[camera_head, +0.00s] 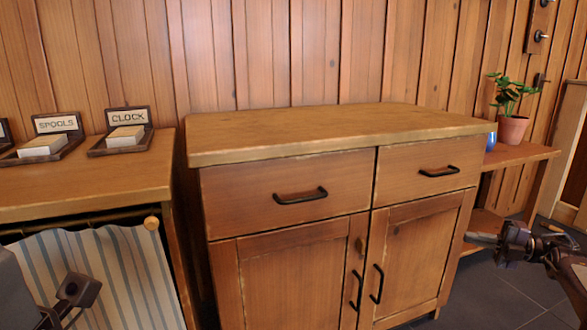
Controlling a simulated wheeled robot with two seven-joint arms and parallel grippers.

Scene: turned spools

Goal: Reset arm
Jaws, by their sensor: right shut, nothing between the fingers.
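My right gripper (484,240) is at the right edge of the picture, in front of the low shelf beside the wooden cabinet. Its fingers point left and are shut with nothing between them. Dark parts of my left arm (78,290) show in the bottom left corner, in front of the striped curtain. They are cut off by the picture's edge, and I cannot tell the state of the left gripper's fingers.
A wooden cabinet (290,145) with a bare top stands in the middle, its drawers and doors shut. On the left counter (90,185) are card trays labelled SPOOLS (57,124) and CLOCK (128,117). A potted plant (512,128) and a blue vase (491,141) stand on the right shelf.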

